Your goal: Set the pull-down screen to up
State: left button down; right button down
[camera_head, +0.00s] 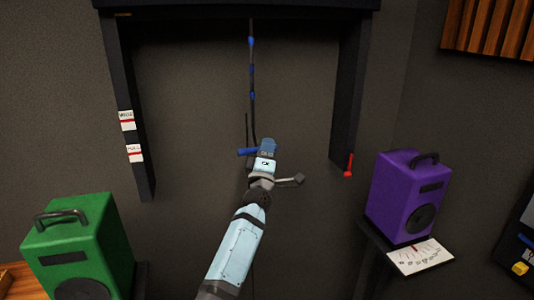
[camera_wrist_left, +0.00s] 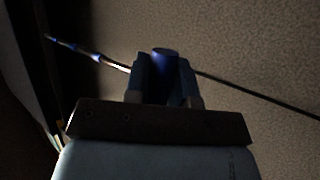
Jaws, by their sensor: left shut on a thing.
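The screen's dark top housing (camera_head: 200,5) spans the top of the head view, with side posts below it. A dark cord (camera_head: 253,115) with several blue sections hangs from it down to my left gripper (camera_head: 262,150). A blue handle (camera_head: 246,151) shows at the gripper's fingers. In the left wrist view, my left gripper (camera_wrist_left: 165,80) is shut on this blue handle (camera_wrist_left: 165,56), and the cord (camera_wrist_left: 260,94) runs diagonally behind the fingers. The fingers hide part of the handle. No lowered screen sheet is visible between the posts. My right gripper is out of view.
The left post carries two white-and-red labels (camera_head: 127,121). A red piece (camera_head: 348,166) hangs at the right post's lower end. A green speaker (camera_head: 82,250) stands lower left; a purple speaker (camera_head: 400,195) stands right on a dark shelf. The wall between the posts is otherwise bare.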

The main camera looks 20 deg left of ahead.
pick_arm(q)
jog(key=shift+r, duration=0.4)
jog(key=c, duration=1)
grip_release()
jog(key=shift+o, duration=0.2)
jog(key=shift+f, duration=0.2)
